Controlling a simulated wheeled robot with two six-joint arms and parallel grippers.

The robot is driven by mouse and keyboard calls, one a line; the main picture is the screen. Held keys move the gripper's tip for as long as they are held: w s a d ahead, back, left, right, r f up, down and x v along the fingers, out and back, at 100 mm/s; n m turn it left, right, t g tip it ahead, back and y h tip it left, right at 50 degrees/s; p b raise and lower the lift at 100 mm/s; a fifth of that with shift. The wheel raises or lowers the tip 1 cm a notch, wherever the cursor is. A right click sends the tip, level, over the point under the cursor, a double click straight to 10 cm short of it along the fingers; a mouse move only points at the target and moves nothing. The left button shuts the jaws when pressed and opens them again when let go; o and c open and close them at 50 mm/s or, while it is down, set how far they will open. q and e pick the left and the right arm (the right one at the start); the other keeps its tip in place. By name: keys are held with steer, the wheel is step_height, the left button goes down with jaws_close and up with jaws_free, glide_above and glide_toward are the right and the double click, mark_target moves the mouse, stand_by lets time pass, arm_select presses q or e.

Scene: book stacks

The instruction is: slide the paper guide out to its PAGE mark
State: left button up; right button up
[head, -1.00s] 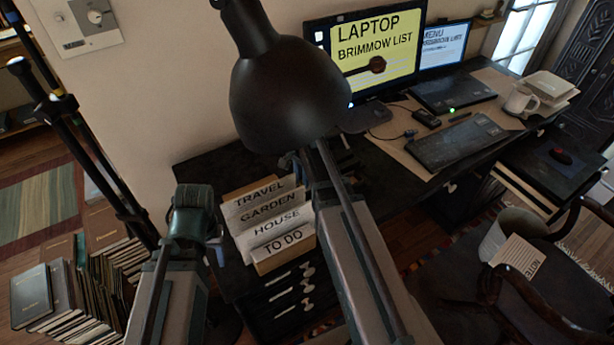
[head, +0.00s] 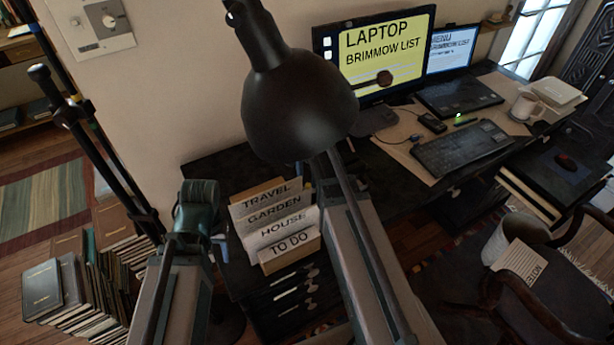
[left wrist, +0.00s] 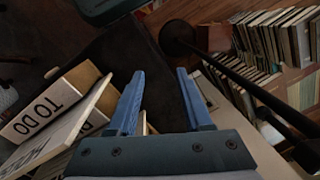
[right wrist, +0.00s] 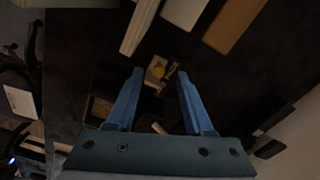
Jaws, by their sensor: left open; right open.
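I cannot make out the paper guide or a PAGE mark in any view. My left gripper (left wrist: 160,80) is open and empty over the dark desk end, with the TO DO card of the file box (left wrist: 45,108) to its left. In the head view its teal housing (head: 197,208) shows left of the file box (head: 290,262). My right gripper (right wrist: 160,75) is open over a dark surface; a small pale item with a yellow spot (right wrist: 157,70) shows between its fingertips, apparently below them. In the head view the lamp shade hides part of the right gripper area.
A black lamp shade (head: 298,110) hangs over my right arm. The laptop monitor (head: 385,55), keyboard (head: 462,148) and mug (head: 525,106) stand on the desk at right. Book stacks (head: 95,285) and a tripod-like stand (head: 105,160) are at left.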

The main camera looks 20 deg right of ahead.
mark_target(307, 185)
step_height(307, 185, up, 11)
steer(key=p, duration=1)
steer(key=shift+r, duration=0.2)
steer(key=shift+f, duration=0.1)
